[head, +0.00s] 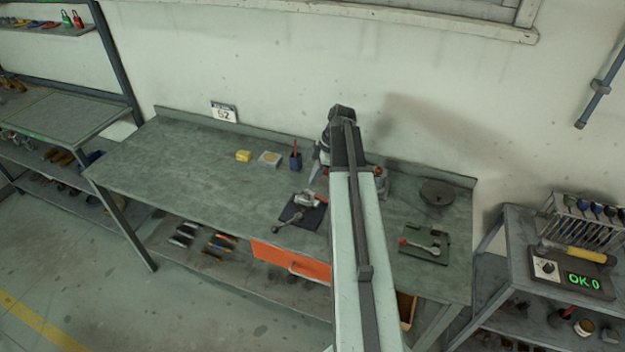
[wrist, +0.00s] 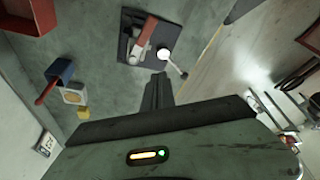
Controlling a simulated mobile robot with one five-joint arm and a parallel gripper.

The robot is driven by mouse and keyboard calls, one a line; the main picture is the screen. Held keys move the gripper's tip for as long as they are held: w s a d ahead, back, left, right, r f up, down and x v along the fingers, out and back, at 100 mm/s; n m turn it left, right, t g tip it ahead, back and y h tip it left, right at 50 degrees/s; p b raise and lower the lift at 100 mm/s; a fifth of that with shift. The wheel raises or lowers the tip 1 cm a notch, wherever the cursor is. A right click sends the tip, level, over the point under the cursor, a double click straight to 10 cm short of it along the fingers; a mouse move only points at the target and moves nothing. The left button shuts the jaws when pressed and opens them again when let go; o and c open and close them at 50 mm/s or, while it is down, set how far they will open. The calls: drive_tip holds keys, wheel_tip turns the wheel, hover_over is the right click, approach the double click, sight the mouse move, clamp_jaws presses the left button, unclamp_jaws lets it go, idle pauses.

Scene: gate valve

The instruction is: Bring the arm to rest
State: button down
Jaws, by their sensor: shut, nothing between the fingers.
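My arm reaches up the middle of the head view over the green workbench (head: 190,160). My gripper (wrist: 158,78) shows in the wrist view with its fingers together and nothing between them. A gap of bench shows between plate and fingers, though the height is unclear. In the head view the fixture (head: 308,200) sits left of my arm. My arm hides part of the bench behind it.
Right of my arm are a green plate with a red-ended tool (head: 424,244) and a dark round disc (head: 438,193). The bench's left part is clear.

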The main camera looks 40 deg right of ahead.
idle(0.3)
drive_tip(key=w+a+f+n+g+b, duration=0.1)
drive_tip(key=w+a+f+n+b, duration=0.2)
drive_tip(key=a, duration=1)
drive_tip(key=w+a+f+g+b, duration=0.1)
drive_tip(key=a+f+b, duration=0.3)
drive_tip(key=a, duration=0.8)
drive_tip(key=s+a+f+m+h+b, duration=0.2)
drive_tip(key=s+a+m, duration=0.6)
drive_tip(key=m, duration=0.7)
drive_tip(key=shift+s+a+f+m+h, duration=0.15)
drive_tip(key=shift+a+f+m+h, duration=0.25)
drive_tip(key=shift+f+h, duration=0.35)
drive_tip(key=shift+f, duration=0.1)
